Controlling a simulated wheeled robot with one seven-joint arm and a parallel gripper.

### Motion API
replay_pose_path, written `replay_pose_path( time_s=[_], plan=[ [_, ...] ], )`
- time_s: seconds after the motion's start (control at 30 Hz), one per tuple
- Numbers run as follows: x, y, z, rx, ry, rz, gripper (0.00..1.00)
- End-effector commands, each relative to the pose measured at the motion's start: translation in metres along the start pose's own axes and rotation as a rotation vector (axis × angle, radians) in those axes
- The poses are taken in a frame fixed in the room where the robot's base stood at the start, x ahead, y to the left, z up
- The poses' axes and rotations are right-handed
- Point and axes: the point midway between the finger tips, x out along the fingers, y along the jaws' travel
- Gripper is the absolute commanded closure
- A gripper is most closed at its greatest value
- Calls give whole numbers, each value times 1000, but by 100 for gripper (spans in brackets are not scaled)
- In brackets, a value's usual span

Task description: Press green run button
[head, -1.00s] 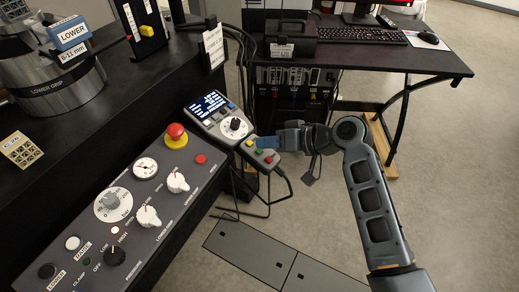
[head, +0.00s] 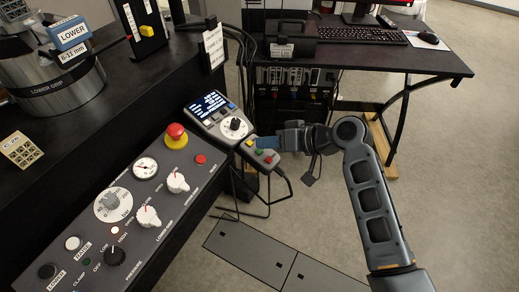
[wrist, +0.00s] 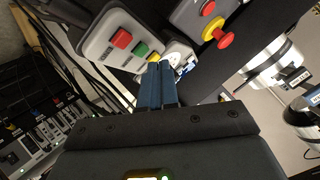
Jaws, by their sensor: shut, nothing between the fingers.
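The green button (head: 259,152) sits between a yellow button and a red button on the lower end of a grey handset (head: 203,122) with a lit screen and a dial. In the wrist view the green button (wrist: 141,49) is in plain sight, just up and left of my fingertips. My gripper (head: 258,143) has blue fingers pressed together, with nothing between them. In the wrist view my gripper (wrist: 160,66) points at the button end of the handset, near the yellow button (wrist: 153,57). I cannot tell whether the tips touch the handset.
The red button (wrist: 121,39) lies beside the green one. A dark panel (head: 195,203) with knobs and a red emergency stop (head: 176,135) is left of the handset. A black desk (head: 430,62) stands behind. Cables hang below the handset. Floor is open at right.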

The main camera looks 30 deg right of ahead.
Motion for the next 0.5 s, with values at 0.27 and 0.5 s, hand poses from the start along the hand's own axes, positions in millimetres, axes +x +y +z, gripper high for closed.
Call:
replay_pose_path(
  time_s=[0.27, 0.5],
  plan=[
    [1, 1, 1, 0, 0, 0, 100],
    [6, 5, 4, 1, 0, 0, 100]
  ],
)
